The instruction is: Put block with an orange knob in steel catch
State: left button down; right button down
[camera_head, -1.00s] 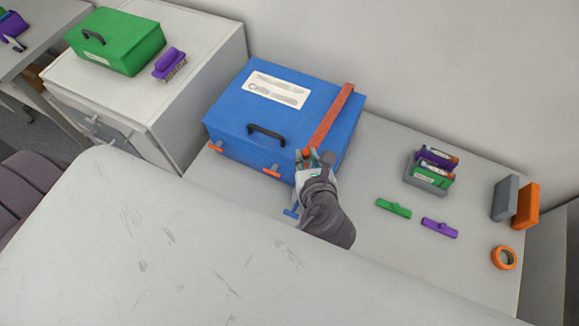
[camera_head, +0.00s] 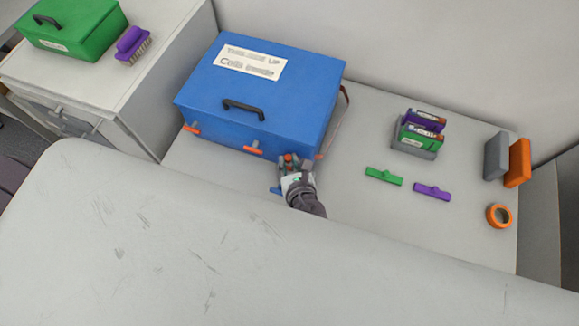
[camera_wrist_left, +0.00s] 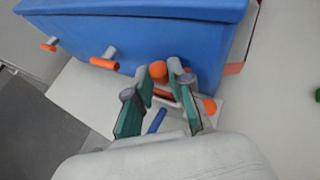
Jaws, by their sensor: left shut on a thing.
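My left gripper (camera_head: 288,162) is at the front right corner of the blue box; it also shows in the wrist view (camera_wrist_left: 168,92). It is shut on the block with an orange knob. The knob (camera_wrist_left: 158,70) shows between the fingertips, but the fingers hide most of the block. Two light catches with orange ends stand on the box front, one at the left (camera_head: 192,129) and one in the middle (camera_head: 253,148). Whether either is the steel catch I cannot tell. My right gripper is not in view.
The blue box (camera_head: 230,110) has a black handle. A brown band (camera_head: 342,105) hangs at its right side. A blue rod (camera_wrist_left: 155,120) lies below my gripper. A green bar (camera_head: 384,176), purple bar (camera_head: 432,191) and orange ring (camera_head: 498,216) lie to the right on the bench.

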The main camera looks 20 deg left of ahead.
pick_arm(q)
jog(key=shift+f, duration=0.4)
jog(key=shift+r, duration=0.15)
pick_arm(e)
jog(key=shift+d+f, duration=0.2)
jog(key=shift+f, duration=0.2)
pick_arm(q)
jog(key=c, duration=1)
grip_release()
jog(key=shift+c, duration=0.2)
jog(key=p+v, duration=0.5)
jog(key=v, duration=0.7)
jog(key=shift+p, duration=0.35)
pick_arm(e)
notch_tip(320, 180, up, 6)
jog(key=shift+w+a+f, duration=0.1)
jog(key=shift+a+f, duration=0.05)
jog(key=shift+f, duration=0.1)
